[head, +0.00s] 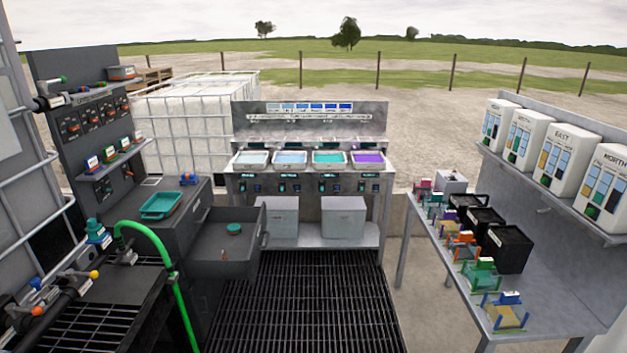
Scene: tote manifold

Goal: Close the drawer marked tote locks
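A grey drawer (258,262) stands pulled out to the right from the dark cabinet (190,215) on the left. Its handle shows on its right-hand front face. A round green piece (233,229) lies inside it, along with a small reddish item. I cannot read any marking on the drawer, so I cannot tell from lettering that it is the tote locks one. Neither of my grippers shows in this view.
A green hose (152,238) arches in front of the cabinet. A teal tray (162,205) sits on the cabinet top. A bench with several coloured trays (290,158) stands at the back. A table (545,290) stands at right. The dark grated floor (310,300) is clear.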

